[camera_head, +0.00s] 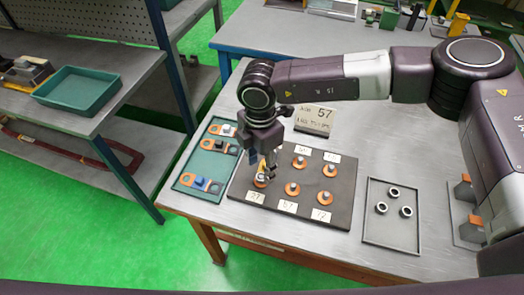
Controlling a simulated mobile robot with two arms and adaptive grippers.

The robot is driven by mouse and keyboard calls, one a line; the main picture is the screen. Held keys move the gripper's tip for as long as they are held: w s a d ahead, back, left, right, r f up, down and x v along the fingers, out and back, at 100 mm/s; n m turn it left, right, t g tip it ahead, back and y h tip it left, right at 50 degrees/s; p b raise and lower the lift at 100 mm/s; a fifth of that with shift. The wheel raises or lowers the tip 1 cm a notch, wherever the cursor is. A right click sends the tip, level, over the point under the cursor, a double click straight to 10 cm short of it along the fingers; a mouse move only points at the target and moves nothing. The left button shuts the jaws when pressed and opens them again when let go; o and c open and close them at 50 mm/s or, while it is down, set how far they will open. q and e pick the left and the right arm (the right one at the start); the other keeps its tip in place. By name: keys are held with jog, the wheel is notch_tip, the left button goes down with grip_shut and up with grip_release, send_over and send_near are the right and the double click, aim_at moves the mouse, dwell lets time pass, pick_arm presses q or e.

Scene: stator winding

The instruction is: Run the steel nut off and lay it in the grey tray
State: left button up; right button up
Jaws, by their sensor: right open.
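A dark plate (308,217) on the workbench bears several copper-coloured studs with small fittings and number cards. My right gripper (267,175) points down at the plate's left side, open, with its fingertips close around or just above the front-left stud (260,183). The fingers partly hide that stud, so I cannot tell whether they touch its nut. Other studs stand clear, such as the front-middle one (292,189). The grey tray (390,234) lies right of the plate with three steel rings or nuts (381,208) in it. My left gripper is out of view.
A green tray (186,182) with orange-ended parts lies left of the plate. My right arm spans the bench's back and right. Bare bench (350,150) shows between the card and the grey tray.

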aim_at(261, 177)
jog(key=f+p, duration=0.1)
jog(key=f, duration=0.2)
jog(key=shift+w+f, duration=0.2)
jog(key=shift+f, duration=0.3)
jog(key=c, duration=1.1)
jog(key=o, duration=1.1)
jog(key=c, duration=1.1)
jog(key=shift+f, duration=0.15)
grip_shut()
jog(key=n+b, duration=0.9)
jog(key=n, duration=0.4)
jog(key=shift+f, duration=0.1)
jog(key=n+b, duration=0.4)
jog(key=n, duration=0.3)
jog(key=n+b, duration=0.1)
jog(key=n, duration=0.1)
jog(key=shift+n, duration=0.3)
jog(key=shift+r+n+b, duration=0.3)
jog(key=shift+n+b, duration=0.05)
jog(key=shift+n, duration=0.45)
jog(key=o, duration=0.7)
grip_release()
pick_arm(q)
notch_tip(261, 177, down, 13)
